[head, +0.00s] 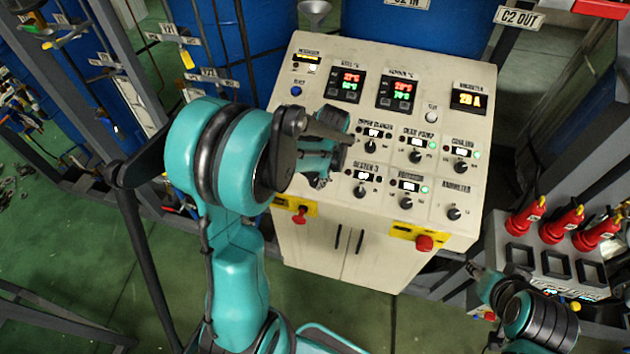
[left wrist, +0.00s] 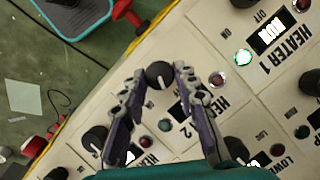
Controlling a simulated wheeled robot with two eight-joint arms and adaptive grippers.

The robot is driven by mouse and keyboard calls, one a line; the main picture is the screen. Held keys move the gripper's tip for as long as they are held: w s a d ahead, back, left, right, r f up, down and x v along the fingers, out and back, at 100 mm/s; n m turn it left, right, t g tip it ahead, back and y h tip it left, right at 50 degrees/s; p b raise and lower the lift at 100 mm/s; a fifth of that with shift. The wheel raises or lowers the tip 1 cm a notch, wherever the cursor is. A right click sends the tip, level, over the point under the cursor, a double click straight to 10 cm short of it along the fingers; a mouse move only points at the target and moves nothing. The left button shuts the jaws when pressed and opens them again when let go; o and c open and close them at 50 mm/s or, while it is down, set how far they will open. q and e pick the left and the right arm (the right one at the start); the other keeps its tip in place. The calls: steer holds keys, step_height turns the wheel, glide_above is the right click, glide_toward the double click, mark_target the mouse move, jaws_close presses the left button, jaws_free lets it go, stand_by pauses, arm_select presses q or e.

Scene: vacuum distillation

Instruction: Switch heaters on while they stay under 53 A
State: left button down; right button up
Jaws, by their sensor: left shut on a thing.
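My left gripper (left wrist: 160,80) is shut around a black knob (left wrist: 159,76) on the sloping control panel (head: 320,50), beside the HEATER 2 label. In the head view my left arm and gripper (head: 328,150) hide the panel's left side. The HEATER 1 display (left wrist: 270,35) is lit, with a bright green lamp (left wrist: 243,57) by it. The HEATER 2 lamp (left wrist: 165,125) looks dull. HEATER 3 (head: 366,177) has a knob (head: 360,191) right of my gripper. The ammeter (head: 469,100) shows an orange reading that looks like 23 A. My right gripper (head: 475,269) is at lower right, its fingers unclear.
Two red-and-green digital displays (head: 346,86) (head: 396,92) sit above more knobs. Red emergency buttons on yellow plates (head: 424,242) (head: 300,214) are on the panel's front edge. Blue tanks and pipes stand behind.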

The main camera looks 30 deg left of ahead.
arm_select(q)
steer(key=m+b, duration=0.1)
steer(key=m, duration=0.1)
steer(key=m+y+b, duration=0.1)
steer(key=m, duration=0.1)
steer(key=shift+s+d+f+t+y+b, duration=0.1)
steer(key=shift+d+f+t+y+b, duration=0.1)
steer(key=shift+t+y+b, duration=0.15)
steer(key=shift+r+m+t+y+b, duration=0.1)
steer(key=shift+m+t+y+b, duration=0.25)
steer(key=shift+m+b, duration=0.85)
steer(key=shift+m+p, duration=0.35)
steer(key=shift+m, duration=0.15)
steer(key=c, duration=1.2)
jaws_free()
steer(key=shift+o, duration=0.2)
steer(key=shift+r, duration=0.1)
steer(key=v, duration=1.2)
steer(key=shift+s, duration=0.1)
